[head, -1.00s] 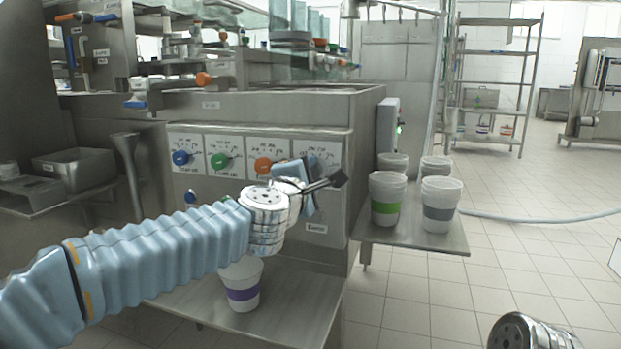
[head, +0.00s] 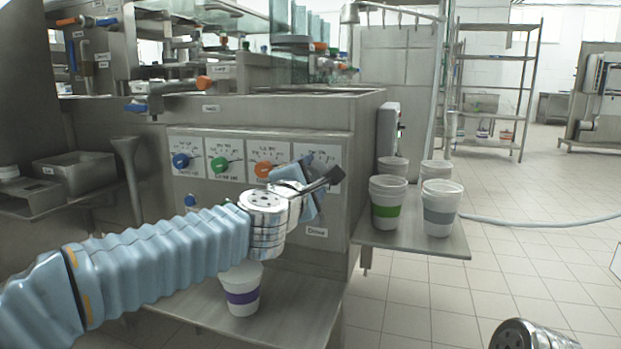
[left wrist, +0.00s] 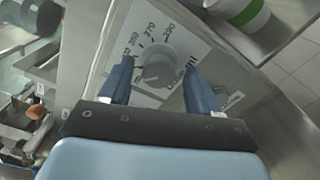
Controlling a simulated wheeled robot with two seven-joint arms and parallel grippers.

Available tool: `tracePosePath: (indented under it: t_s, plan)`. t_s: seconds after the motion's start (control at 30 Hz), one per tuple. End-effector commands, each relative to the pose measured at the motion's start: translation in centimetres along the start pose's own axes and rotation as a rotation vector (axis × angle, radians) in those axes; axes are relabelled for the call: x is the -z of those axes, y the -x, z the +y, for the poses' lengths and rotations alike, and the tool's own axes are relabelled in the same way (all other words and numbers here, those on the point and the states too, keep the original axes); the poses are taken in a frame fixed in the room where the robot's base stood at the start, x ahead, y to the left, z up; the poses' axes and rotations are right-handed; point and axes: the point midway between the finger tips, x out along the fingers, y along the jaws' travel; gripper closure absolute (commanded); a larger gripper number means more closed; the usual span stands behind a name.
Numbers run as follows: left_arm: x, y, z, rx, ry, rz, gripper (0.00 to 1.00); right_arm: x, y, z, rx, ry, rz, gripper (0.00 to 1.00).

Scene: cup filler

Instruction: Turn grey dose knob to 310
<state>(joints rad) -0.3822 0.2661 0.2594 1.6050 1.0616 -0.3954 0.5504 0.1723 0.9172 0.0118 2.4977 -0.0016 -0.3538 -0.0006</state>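The grey dose knob (left wrist: 157,65) sits on a white dial card (left wrist: 180,32) with printed numbers; 350, 370 and 390 seem readable in the left wrist view. Where the knob points is too small to tell. My left gripper (left wrist: 158,68) is open, with one blue finger on each side of the knob and a small gap showing. In the head view my left gripper (head: 318,182) is in front of the rightmost dial card (head: 322,157) and hides the grey knob. My right gripper is out of view; only part of my right arm shows at the bottom right.
Blue (head: 181,161), green (head: 219,164) and orange (head: 264,169) knobs are in a row left of the gripper. A purple-banded cup (head: 241,298) stands on the lower shelf. Several cups, including a green-banded one (head: 387,210), stand on the right side shelf (head: 400,243).

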Motion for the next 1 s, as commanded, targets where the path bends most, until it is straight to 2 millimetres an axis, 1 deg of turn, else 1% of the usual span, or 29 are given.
tracePosePath:
  t_s: [0.27, 0.37, 0.47, 0.7, 0.8, 0.9, 1.0]
  plan:
    - [-0.1, 0.1, 0.1, -0.002, 0.000, -0.001, 0.37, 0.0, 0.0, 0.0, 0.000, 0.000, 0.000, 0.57]
    - [-0.1, 0.8, 0.1, -0.002, -0.001, -0.002, 0.37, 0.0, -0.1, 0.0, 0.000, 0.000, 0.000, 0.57]
    - [-0.1, 2.5, 0.2, -0.004, -0.001, -0.002, 0.37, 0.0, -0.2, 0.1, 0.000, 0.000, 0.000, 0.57]
    - [-0.1, 8.5, 0.2, -0.004, -0.002, -0.002, 0.37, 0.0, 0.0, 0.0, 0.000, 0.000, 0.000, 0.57]
    - [-0.1, 10.7, 0.2, -0.003, -0.001, -0.002, 0.37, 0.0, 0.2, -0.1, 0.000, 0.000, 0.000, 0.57]
    - [-0.1, 12.3, 0.2, -0.003, -0.001, -0.001, 0.37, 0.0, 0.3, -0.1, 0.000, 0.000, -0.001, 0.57]
    - [0.0, 13.3, 0.1, -0.002, -0.001, -0.001, 0.37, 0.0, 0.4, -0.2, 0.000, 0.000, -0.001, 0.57]
